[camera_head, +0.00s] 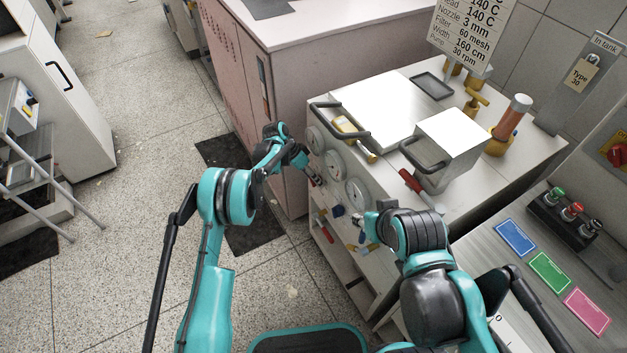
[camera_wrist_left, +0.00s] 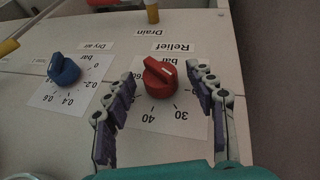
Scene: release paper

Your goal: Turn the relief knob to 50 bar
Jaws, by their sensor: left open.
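The red relief knob (camera_wrist_left: 160,78) sits on a white dial sheet under the word "Relief". The sheet shows printed numbers including 30, 40 and 60, and appears upside down in the left wrist view. A pale mark lies on the knob's handle; its exact reading is unclear. My left gripper (camera_wrist_left: 160,84) is open, with one finger on each side of the knob. Contact is not visible. In the head view my left gripper (camera_head: 313,178) is at the cabinet's front panel, largely covering the knob. My right gripper (camera_head: 358,222) is near the same panel, its fingers too small to read.
A blue dry air knob (camera_wrist_left: 63,70) sits beside the relief dial; it also shows in the head view (camera_head: 338,210). Round gauges (camera_head: 335,163) line the panel above. A white box with a handle (camera_head: 447,140) stands on the cabinet top.

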